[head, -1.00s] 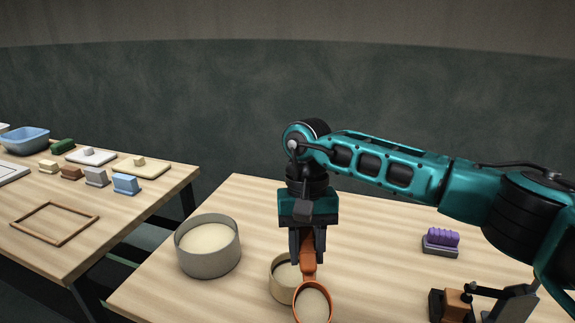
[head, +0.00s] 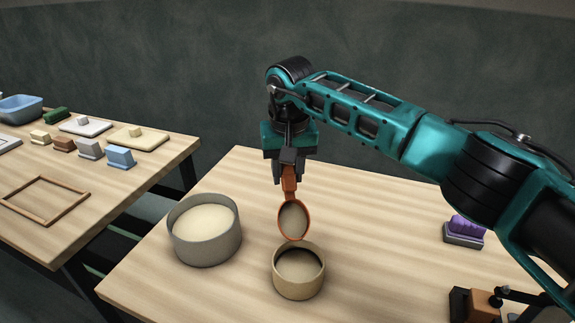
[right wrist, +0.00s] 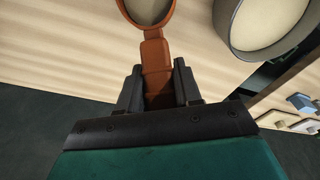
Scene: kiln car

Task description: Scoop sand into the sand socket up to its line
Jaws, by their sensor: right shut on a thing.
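My right gripper (head: 289,178) is shut on the handle of an orange scoop (head: 290,190). The scoop's round bowl shows a flat tan-grey inside that looks like sand; how much it holds I cannot tell. The bowl is at the back rim of the tan round sand socket (head: 299,286), overlapping it slightly in the head view; contact is unclear. The socket's inside is dark-shaded, with a tan surface low in it; no line is visible. A grey tub (head: 205,252) of pale sand (head: 204,221) stands to the left. The right wrist view shows the scoop (right wrist: 154,52) and the tub (right wrist: 283,52). My left gripper is out of view.
A purple-topped block (head: 466,231) stands at the right, and a black-and-orange fixture (head: 478,303) at the lower right. A second table at the left holds a wooden frame (head: 43,180), a blue basin (head: 20,107) and several small blocks. The table behind the socket is clear.

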